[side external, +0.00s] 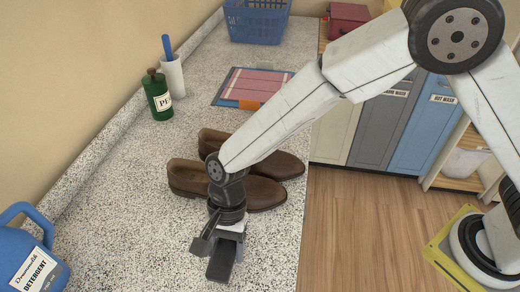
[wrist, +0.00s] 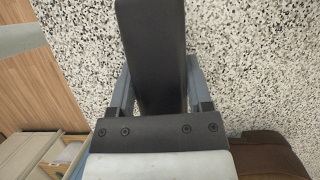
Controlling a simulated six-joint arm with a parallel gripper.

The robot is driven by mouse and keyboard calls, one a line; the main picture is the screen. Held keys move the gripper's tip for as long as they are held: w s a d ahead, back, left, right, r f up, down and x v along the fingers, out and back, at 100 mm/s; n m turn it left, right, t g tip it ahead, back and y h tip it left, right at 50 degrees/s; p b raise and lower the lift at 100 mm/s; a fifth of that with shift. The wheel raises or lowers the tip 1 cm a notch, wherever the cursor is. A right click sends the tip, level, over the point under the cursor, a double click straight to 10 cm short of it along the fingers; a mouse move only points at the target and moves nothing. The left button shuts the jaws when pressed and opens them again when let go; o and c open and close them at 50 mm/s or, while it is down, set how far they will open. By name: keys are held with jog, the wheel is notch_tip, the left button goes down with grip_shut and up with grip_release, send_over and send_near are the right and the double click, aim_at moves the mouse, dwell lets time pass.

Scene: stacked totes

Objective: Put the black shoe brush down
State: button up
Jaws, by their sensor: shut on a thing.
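The black shoe brush (side external: 222,260) is in my gripper (side external: 217,243), over the speckled countertop (side external: 109,213) near its front right edge. The wrist view shows the brush (wrist: 152,50) as a long dark block between the two fingers of my gripper (wrist: 157,85). The fingers are shut on it. I cannot tell whether the underside of the brush touches the counter. A pair of brown shoes (side external: 185,178) lies just behind my gripper, partly hidden by my arm; one shoe shows at the lower right of the wrist view (wrist: 265,155).
A blue detergent jug (side external: 30,262) stands at the front left. A green bottle (side external: 158,98) and a white holder (side external: 174,77) stand by the wall. A pink-and-blue mat (side external: 255,85) and blue basket (side external: 256,22) lie farther back. Counter left of the gripper is clear.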

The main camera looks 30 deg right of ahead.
jog(key=shift+f, duration=1.15)
jog(key=shift+f, duration=0.15)
jog(key=o, duration=1.1)
jog(key=v, duration=1.2)
